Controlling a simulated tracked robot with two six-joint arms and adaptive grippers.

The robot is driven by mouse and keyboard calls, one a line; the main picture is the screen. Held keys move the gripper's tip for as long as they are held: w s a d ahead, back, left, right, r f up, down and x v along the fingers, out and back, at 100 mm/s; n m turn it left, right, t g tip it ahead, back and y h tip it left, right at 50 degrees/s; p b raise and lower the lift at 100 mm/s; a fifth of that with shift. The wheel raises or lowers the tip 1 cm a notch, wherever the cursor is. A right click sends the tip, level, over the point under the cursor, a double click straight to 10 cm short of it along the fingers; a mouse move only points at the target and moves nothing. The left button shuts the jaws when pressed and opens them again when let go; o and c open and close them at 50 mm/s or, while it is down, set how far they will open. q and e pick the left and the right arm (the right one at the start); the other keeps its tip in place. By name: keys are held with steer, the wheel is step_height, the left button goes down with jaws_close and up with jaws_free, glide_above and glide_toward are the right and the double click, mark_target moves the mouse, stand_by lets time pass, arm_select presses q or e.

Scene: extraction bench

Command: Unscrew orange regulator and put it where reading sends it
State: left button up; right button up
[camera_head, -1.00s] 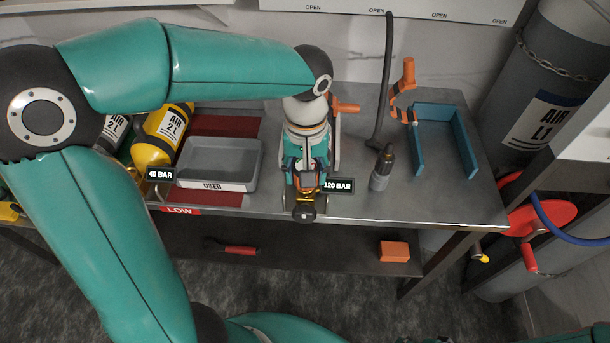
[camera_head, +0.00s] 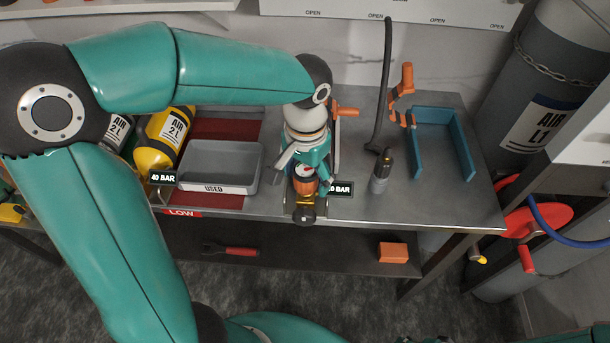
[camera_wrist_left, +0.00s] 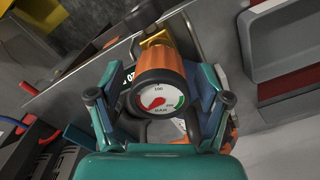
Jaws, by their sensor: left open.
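The orange regulator (camera_head: 304,186) sits on a brass fitting at the bench's front edge, with a dark knob (camera_head: 304,212) in front. In the left wrist view the regulator (camera_wrist_left: 158,62) faces me with a round white gauge (camera_wrist_left: 157,98). The gauge has red at lower left and green at right; I cannot tell the exact reading. My left gripper (camera_head: 303,165) is open, its fingers spread on both sides of the regulator, which also shows in the left wrist view (camera_wrist_left: 159,99). The grey USED tray (camera_head: 220,188) stands left of it. My right gripper is not in view.
A red LOW strip (camera_head: 182,213) is at the front edge.

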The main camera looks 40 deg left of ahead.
arm_select(q)
steer(key=m+p, duration=0.1)
steer(key=m, duration=0.5)
steer(key=shift+r, duration=0.1)
steer(key=m+p, duration=0.2)
steer(key=m, duration=0.3)
steer(key=m+p, duration=0.2)
steer(key=m, duration=0.4)
steer(key=m+p, duration=0.1)
steer(key=m, duration=0.2)
steer(key=shift+m, duration=0.4)
